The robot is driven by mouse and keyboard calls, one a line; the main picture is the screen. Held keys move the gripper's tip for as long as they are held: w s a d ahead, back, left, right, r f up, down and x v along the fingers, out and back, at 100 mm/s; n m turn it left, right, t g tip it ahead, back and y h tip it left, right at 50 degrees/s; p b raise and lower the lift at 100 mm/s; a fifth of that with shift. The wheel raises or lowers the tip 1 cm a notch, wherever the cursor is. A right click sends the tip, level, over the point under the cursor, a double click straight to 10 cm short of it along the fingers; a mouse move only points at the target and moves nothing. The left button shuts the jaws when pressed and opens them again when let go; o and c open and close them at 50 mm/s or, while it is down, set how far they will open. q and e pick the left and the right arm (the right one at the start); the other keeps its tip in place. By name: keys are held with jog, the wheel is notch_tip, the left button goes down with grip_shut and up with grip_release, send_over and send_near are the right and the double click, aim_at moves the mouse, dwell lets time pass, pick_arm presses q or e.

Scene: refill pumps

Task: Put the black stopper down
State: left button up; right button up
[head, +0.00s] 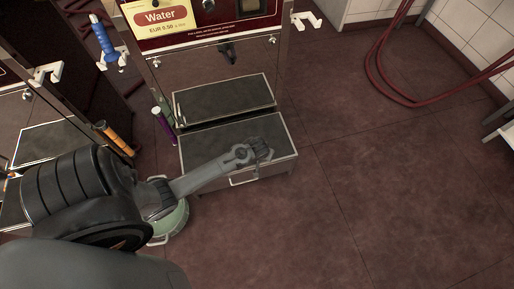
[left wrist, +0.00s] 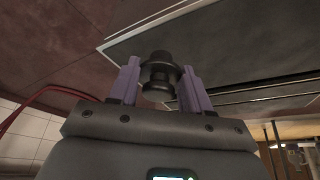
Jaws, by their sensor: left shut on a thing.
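My left gripper (head: 260,150) hangs over the right part of a dark-topped metal platform (head: 200,150) at the foot of the water machine. In the left wrist view its two purplish fingers (left wrist: 160,85) are shut on the black stopper (left wrist: 158,70), a short round piece with a narrower neck. The stopper sticks out beyond the fingertips, with the platform's dark top (left wrist: 230,50) behind it. I cannot tell whether the stopper touches that surface. In the head view the stopper is too small and dark to tell from the gripper. My right gripper is not in view.
The water machine (head: 215,50) stands behind the platform. A pale green container (head: 172,222) stands partly under my left arm. A purple tube (head: 164,124), an orange tube (head: 115,138) and a blue-handled thing (head: 102,40) are to the left. Red hoses (head: 385,85) lie back right. The right floor is clear.

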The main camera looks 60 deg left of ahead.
pick_arm(q)
jog(key=a+f+b, duration=0.2)
jog(key=a, duration=0.1)
jog(key=w+a+f+b, duration=0.1)
jog(key=a+f+b, duration=0.1)
jog(key=a, duration=0.1)
jog(key=w+a+f+b, duration=0.1)
jog(key=a+f+b, duration=0.1)
jog(key=a, duration=0.1)
jog(key=shift+a, duration=0.4)
jog(key=shift+w+a+f, duration=0.1)
jog(key=shift+w+a, duration=0.1)
jog(key=shift+w, duration=0.05)
notch_tip(320, 180, down, 4)
jog(key=b, duration=0.3)
jog(key=shift+s+b, duration=0.1)
jog(key=shift+b, duration=0.25)
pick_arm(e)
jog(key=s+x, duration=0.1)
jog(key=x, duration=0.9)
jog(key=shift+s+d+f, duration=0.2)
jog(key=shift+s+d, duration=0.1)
pick_arm(q)
jog(key=o, duration=1)
jog(key=shift+f, duration=0.1)
